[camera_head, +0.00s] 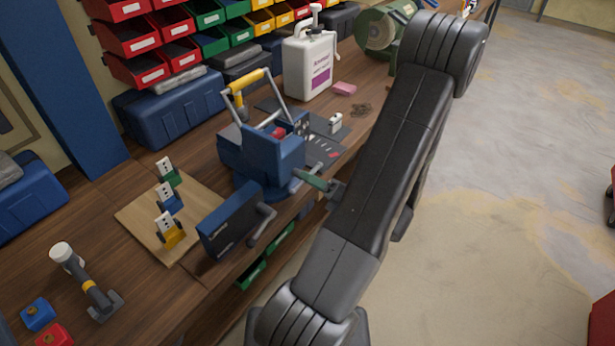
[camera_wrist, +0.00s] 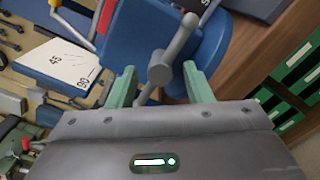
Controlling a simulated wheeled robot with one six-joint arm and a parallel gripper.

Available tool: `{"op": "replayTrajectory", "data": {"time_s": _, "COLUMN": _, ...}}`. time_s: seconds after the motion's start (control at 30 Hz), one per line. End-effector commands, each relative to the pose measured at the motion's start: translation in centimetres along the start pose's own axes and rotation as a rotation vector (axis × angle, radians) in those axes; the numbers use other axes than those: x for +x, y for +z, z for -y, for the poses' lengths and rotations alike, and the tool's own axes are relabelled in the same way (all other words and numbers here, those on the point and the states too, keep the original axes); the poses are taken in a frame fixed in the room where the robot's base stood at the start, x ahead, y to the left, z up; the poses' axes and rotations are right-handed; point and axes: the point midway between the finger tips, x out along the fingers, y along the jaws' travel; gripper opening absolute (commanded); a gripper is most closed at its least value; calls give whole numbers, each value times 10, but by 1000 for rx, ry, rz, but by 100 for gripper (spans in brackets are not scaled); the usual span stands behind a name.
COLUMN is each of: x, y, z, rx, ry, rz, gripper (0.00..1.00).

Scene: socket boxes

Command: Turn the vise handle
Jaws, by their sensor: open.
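The blue vise (camera_head: 275,160) stands on the wooden bench, on a round base. Its grey handle, a bar with a round hub (camera_wrist: 160,72), shows in the wrist view against the vise's blue body (camera_wrist: 140,35). The bar slants from upper right to lower left. My gripper (camera_wrist: 161,85) has its pale green fingers spread, one on each side of the hub, with a gap visible on both sides. In the head view my gripper (camera_head: 312,180) is at the front of the vise, where the handle is mostly hidden by it.
A dark blue case (camera_head: 228,222) with a grey handle stands close to the left. Green bins (camera_wrist: 293,85) sit under the bench.

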Motion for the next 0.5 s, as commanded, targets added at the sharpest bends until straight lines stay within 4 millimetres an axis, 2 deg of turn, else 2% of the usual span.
{"op": "replayTrajectory", "data": {"time_s": 0.2, "x": 19, "y": 0, "z": 0, "rx": -1, "ry": 1, "rz": -2, "gripper": 46}}
{"op": "replayTrajectory", "data": {"time_s": 0.5, "x": 23, "y": 0, "z": 0, "rx": -1, "ry": 0, "rz": 0, "gripper": 46}}
